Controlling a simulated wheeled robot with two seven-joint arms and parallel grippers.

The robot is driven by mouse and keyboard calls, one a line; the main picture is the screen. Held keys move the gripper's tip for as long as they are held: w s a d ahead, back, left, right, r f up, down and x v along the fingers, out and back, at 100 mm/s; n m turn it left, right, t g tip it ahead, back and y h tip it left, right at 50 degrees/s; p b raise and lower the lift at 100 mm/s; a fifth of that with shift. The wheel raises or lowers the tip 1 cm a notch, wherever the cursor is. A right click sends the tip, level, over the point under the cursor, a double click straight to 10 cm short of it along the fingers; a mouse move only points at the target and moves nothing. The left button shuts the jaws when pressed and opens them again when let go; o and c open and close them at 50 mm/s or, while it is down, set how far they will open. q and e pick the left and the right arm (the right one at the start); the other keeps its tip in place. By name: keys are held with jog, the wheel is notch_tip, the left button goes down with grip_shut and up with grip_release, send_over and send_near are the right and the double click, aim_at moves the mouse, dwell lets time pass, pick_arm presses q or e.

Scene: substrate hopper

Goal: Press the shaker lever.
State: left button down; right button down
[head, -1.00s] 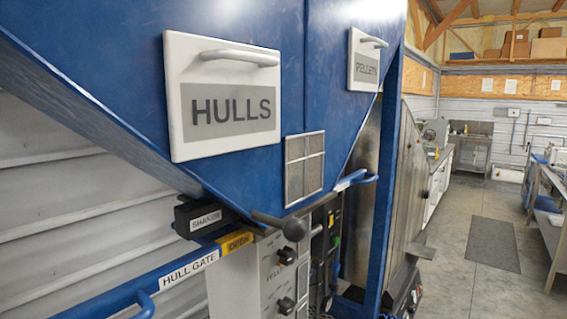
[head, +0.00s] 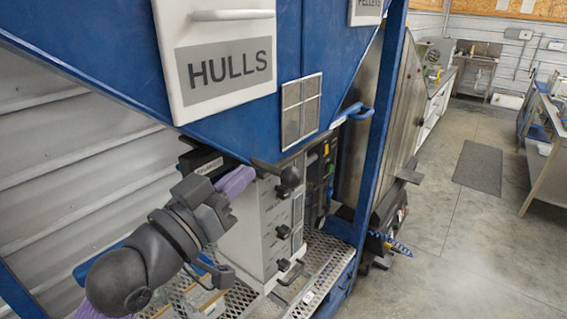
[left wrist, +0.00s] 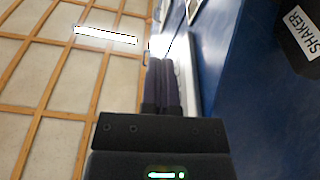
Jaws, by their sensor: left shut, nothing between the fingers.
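The black shaker box (head: 203,161) with its white SHAKER label sits under the blue hopper in the head view; it also shows at the upper right of the left wrist view (left wrist: 302,30). The shaker lever is a dark bar with a round black knob (head: 290,177), right of the box. My left gripper (head: 243,174) is shut and empty, its purple fingers just right of and below the box. The fingertips look left of the knob and apart from it; I cannot tell the exact depth. The shut fingers (left wrist: 163,82) point up along the hopper in the wrist view.
The blue hopper (head: 240,128) with the HULLS panel (head: 225,66) hangs above. A grey control box (head: 262,225) with black knobs stands below, over a perforated metal deck (head: 335,255). My left arm hides most of the hull gate bar. Open floor lies to the right.

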pick_arm(q)
notch_tip(320, 180, up, 2)
jog(key=p, duration=0.3)
send_over(283, 181)
jog(key=shift+w+d, duration=0.1)
jog(key=shift+w, duration=0.35)
jog(key=f, duration=0.3)
jog(key=shift+s, duration=0.3)
jog(key=shift+s+f, duration=0.2)
jog(key=shift+f, duration=0.45)
